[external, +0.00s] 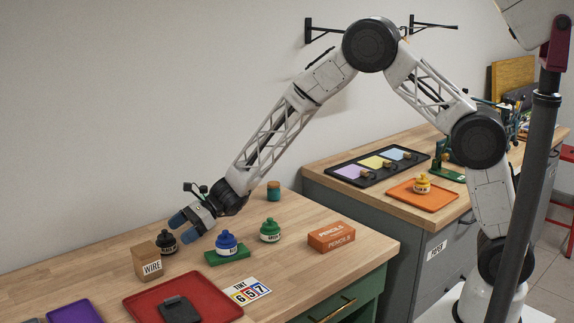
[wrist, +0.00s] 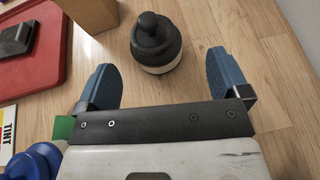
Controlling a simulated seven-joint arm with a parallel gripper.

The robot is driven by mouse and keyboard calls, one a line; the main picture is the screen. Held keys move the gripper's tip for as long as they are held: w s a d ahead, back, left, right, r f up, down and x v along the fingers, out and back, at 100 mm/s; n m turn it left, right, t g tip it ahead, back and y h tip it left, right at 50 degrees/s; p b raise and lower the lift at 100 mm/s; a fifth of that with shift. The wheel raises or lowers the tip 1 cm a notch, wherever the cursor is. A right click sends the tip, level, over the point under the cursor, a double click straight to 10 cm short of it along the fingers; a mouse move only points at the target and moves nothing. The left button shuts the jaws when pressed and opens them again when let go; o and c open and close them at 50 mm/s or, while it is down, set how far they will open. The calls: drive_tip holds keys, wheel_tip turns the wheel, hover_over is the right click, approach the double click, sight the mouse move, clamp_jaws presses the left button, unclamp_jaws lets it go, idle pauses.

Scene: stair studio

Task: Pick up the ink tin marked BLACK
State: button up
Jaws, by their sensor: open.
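The ink tin with a black lid (external: 166,242) stands upright on the wooden worktop, partly behind the WIRE box; its label is only partly readable. In the wrist view the black-lidded tin (wrist: 156,43) stands just beyond my fingertips, roughly centred between them. My gripper (external: 181,230) is open and empty, tilted down, close to the tin's upper right in the external view. In the wrist view my gripper (wrist: 160,62) shows two blue fingers spread wide, with wood between them. I see no contact with the tin.
A cardboard WIRE box (external: 151,262) stands close beside the tin. A red tray (external: 140,304) with a dark object lies in front. A PENCILS box (external: 331,237) stands right.

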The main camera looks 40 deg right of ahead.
sight(169, 241)
drive_tip(key=shift+s+x, duration=0.15)
drive_tip(key=shift+x, duration=0.75)
drive_tip(key=shift+s+x, duration=0.2)
drive_tip(key=shift+x, duration=1.5)
drive_tip(key=shift+f, duration=0.1)
drive_tip(key=shift+c, duration=0.2)
drive_tip(key=c, duration=1.2)
